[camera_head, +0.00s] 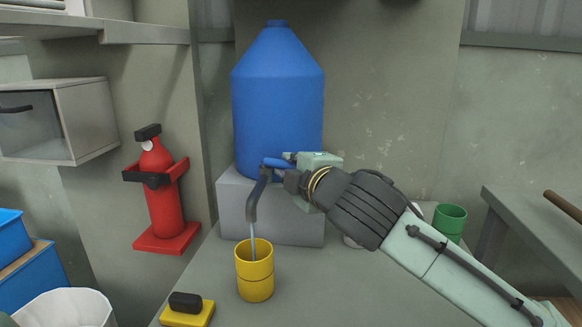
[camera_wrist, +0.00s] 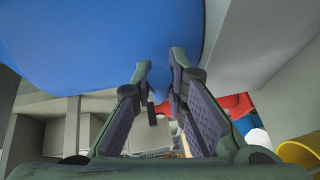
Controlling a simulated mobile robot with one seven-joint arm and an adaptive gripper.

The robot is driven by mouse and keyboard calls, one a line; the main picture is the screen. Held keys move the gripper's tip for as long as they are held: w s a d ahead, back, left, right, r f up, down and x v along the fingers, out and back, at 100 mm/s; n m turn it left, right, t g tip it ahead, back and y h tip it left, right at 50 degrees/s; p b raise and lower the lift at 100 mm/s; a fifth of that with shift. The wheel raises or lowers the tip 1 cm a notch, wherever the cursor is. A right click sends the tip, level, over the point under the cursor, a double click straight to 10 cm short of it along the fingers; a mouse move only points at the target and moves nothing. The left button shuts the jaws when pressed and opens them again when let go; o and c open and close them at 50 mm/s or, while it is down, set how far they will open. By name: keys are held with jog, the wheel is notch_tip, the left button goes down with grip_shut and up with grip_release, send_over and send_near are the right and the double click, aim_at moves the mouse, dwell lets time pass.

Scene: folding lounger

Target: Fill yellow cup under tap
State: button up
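The yellow cup (camera_head: 255,284) stands upright on the grey counter, directly below the tap's dark spout (camera_head: 253,203). A thin stream of water (camera_head: 252,233) runs from the spout into the cup; the water level inside cannot be made out. The tap's blue handle (camera_head: 276,163) is in front of the big blue water container (camera_head: 278,100). My gripper (camera_head: 290,176) is at the tap, right beside the handle. In the wrist view, my gripper's fingers (camera_wrist: 160,72) are apart, with a blue piece between their tips. The yellow cup also shows at that view's right edge (camera_wrist: 300,155).
The blue container rests on a grey block (camera_head: 300,232). A yellow sponge-like block with a black top (camera_head: 187,312) lies left of the cup. A green cup (camera_head: 449,220) stands behind my arm. A red fire extinguisher (camera_head: 161,195) is on the left.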

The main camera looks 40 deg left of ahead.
jog(key=o, duration=0.5)
jog(key=v, duration=1.2)
